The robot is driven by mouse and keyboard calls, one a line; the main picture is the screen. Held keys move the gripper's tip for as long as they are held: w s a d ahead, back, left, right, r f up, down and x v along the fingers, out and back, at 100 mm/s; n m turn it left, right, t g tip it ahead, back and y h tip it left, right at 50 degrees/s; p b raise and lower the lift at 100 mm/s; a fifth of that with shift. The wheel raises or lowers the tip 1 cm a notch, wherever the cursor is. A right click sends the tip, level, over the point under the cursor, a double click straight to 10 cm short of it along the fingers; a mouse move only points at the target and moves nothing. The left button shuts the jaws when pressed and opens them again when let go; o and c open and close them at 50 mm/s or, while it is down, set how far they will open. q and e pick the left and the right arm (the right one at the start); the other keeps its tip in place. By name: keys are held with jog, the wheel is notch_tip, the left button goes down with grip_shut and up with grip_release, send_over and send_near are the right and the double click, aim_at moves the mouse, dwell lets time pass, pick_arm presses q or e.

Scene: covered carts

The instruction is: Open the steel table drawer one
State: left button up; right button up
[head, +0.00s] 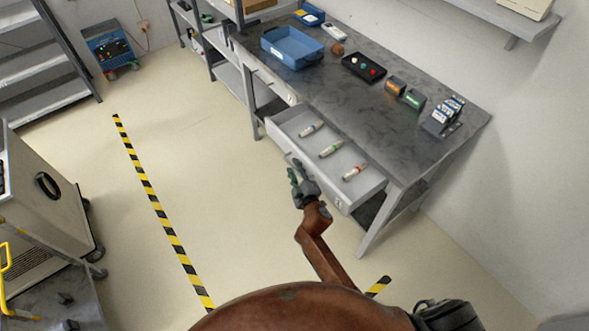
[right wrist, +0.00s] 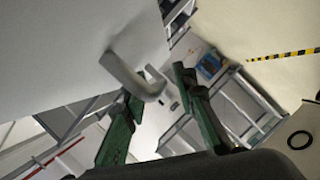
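The steel table (head: 400,125) stands along the right wall. One of its drawers (head: 368,188) is pulled out, and its inside shows from above with 3 marker-like tubes in it. My right gripper (head: 295,168) is at the outer side of the drawer front. In the right wrist view, the pale drawer front (right wrist: 75,45) carries a grey bar handle (right wrist: 128,72). The green fingers of my right gripper (right wrist: 157,85) are spread apart, with the handle's end near the gap between them. I cannot tell whether they touch. My left gripper is not in view.
On the tabletop are a blue bin (head: 292,48), a black tray with coloured buttons (head: 363,67) and small boxes. A grey cart (head: 45,195) stands at the left. Floor beside the yellow-black tape (head: 150,195) is clear.

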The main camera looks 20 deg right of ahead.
grip_shut()
dwell(0.3)
dwell(0.5)
